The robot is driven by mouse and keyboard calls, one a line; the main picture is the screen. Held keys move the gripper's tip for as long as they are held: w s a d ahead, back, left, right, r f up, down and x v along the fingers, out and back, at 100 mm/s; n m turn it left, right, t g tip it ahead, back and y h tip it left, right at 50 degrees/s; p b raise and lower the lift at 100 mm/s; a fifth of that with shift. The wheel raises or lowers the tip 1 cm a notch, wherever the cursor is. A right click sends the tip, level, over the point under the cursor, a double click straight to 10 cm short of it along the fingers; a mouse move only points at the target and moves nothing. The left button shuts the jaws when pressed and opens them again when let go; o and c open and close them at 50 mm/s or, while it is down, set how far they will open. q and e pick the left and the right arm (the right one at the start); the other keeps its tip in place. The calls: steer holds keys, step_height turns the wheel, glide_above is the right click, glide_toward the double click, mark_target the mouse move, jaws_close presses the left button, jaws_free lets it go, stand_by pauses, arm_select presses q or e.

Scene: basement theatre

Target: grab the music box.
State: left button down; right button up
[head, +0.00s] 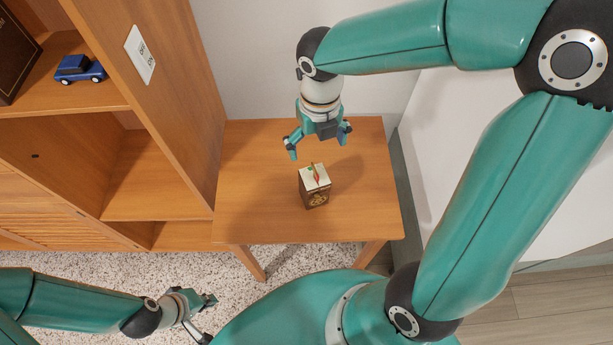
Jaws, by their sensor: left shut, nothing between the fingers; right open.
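The music box (315,186) is a small brown box with a pale top and a small red and green figure on it. It stands upright on the wooden side table (260,215). My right gripper (318,147) is open and empty, above the table just behind the box and apart from it. My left gripper (207,318) is shut and empty at the lower left, over the speckled carpet and well away from the table.
A wooden shelf unit (170,110) stands close along the table's left side, with a blue toy car (80,69) on a shelf and a white sign (140,55) on its side panel. A white surface (465,130) lies to the right. The tabletop around the box is clear.

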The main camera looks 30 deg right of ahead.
mark_target(316, 172)
step_height(316, 172, down, 11)
steer(key=shift+s+r+b, duration=0.1)
steer(key=shift+b, duration=0.5)
steer(key=shift+f+b, duration=0.4)
steer(key=shift+f, duration=2.25)
steer(key=shift+c, duration=0.2)
steer(key=shift+w, duration=0.2)
steer(key=c, duration=1.5)
steer(key=shift+r, duration=0.1)
